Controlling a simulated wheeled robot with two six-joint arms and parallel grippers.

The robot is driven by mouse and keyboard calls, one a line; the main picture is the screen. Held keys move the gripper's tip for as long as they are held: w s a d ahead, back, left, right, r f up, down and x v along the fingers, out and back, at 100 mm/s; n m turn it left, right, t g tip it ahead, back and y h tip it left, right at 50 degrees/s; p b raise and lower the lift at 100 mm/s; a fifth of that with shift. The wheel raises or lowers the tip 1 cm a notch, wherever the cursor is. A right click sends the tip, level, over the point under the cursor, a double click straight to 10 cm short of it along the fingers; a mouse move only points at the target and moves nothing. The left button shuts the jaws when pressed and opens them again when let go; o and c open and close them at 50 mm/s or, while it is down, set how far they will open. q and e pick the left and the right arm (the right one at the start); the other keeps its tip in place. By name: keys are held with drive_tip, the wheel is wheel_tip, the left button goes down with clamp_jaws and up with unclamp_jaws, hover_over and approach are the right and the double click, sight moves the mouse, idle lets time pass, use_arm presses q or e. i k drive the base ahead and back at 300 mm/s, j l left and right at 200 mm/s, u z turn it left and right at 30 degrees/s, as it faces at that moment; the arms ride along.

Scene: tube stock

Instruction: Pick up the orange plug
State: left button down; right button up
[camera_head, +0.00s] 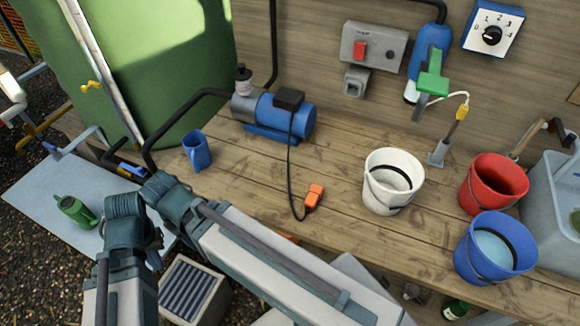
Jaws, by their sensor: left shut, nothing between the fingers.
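The orange plug (314,197) lies on the wooden bench, near its front edge in the middle of the view. A black cord runs from it up to the blue pump (278,117). No gripper touches the plug. My arm links cross the lower left and bottom of the view, in front of the bench. My left gripper is shut and empty, away from the plug; its fingers are hard to make out among the arm links. My right gripper does not show.
A blue mug (197,151) stands left of the plug. A white bucket (391,183), a red bucket (492,185) and a blue bucket (495,248) stand to the right. A green watering can (76,211) is at the lower left. The bench around the plug is mostly clear.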

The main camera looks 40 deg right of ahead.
sight(315, 191)
drive_tip(key=z, duration=0.4)
drive_tip(key=l+z, duration=0.1)
drive_tip(key=z, duration=0.25)
drive_tip(key=i+z, duration=0.1)
drive_tip(key=z, duration=0.7)
